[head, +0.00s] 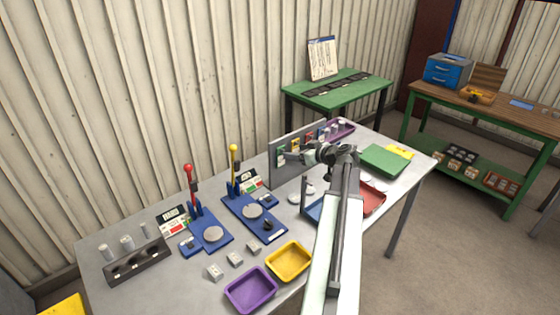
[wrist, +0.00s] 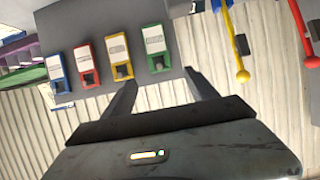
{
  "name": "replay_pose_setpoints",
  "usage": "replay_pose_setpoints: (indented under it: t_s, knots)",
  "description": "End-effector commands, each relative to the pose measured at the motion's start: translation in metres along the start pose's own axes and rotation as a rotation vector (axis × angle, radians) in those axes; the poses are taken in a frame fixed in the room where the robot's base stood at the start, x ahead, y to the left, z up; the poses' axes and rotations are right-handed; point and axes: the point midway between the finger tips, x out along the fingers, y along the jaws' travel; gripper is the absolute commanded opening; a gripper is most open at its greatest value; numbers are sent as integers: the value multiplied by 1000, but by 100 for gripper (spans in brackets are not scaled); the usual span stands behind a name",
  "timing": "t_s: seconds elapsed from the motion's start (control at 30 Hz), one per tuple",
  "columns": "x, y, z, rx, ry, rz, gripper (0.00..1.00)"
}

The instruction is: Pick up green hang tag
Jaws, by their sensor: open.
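The green hang tag (wrist: 155,48) has a white label and a dark hole, and hangs on a grey upright panel (wrist: 112,20). In the head view the green hang tag (head: 281,157) is at the panel's near left end. My gripper (wrist: 160,78) is open and empty. Its two fingers point toward the green tag, which appears between and just beyond the fingertips. I see no contact. In the head view my gripper (head: 303,156) is in front of the panel, near the green tag.
Beside the green tag hang a yellow tag (wrist: 118,57), a red tag (wrist: 88,62) and a blue tag (wrist: 57,75). Yellow-handled (head: 233,165) and red-handled (head: 189,185) presses stand left of the panel. Purple (head: 250,291) and yellow (head: 289,262) trays lie at the front.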

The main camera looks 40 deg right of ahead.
Motion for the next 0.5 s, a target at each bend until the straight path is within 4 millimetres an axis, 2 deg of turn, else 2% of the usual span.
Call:
replay_pose_setpoints:
  t_s: [0.1,0.3,0.5]
  knots:
    - [1,2,0,-2,4,2,67]
    - [25,2,1,-3,1,0,67]
    - [34,2,0,-2,1,0,67]
